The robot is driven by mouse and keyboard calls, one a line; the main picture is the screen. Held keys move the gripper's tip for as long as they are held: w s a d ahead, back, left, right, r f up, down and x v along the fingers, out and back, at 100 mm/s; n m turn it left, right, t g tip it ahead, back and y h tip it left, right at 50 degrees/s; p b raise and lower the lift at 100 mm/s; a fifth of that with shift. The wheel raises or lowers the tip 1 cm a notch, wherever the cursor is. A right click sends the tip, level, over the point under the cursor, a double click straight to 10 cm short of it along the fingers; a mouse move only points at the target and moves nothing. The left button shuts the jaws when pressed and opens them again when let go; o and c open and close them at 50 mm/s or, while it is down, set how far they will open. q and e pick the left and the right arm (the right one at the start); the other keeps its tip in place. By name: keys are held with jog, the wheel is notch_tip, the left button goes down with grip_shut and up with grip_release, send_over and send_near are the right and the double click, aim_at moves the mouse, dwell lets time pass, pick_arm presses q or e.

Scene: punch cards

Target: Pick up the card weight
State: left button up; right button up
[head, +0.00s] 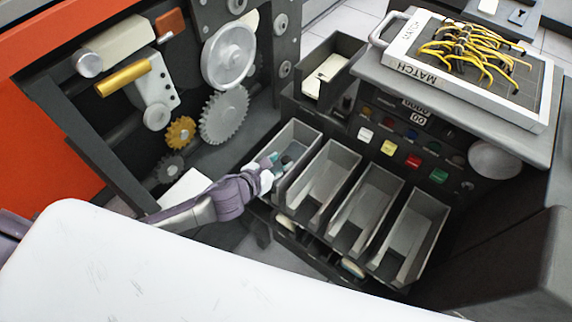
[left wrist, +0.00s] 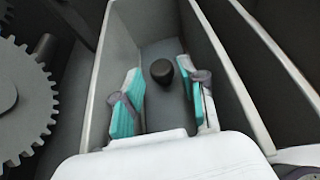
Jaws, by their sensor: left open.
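The card weight appears as a small dark round knob (left wrist: 161,71) in the left wrist view, inside the leftmost grey bin (head: 307,139). The lower part of the weight is hard to make out. My left gripper (head: 273,160) reaches into that bin from the left. In the left wrist view its teal-padded fingers (left wrist: 163,84) are spread apart, with the knob showing between their tips and a gap on each side. I cannot tell how far the fingertips are above or beside the weight. My right gripper is not in view.
The bin walls (left wrist: 105,70) stand close on both sides of the fingers. Several similar open bins (head: 375,205) line up to the right. Gears (head: 224,114) are mounted at the left. A wired panel marked MATCH (head: 408,68) lies on the machine top.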

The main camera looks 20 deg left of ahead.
aim_at(284, 160)
pick_arm(q)
jog(key=x, duration=0.4)
jog(key=shift+s+f, duration=0.1)
jog(key=shift+f, duration=0.05)
grip_shut()
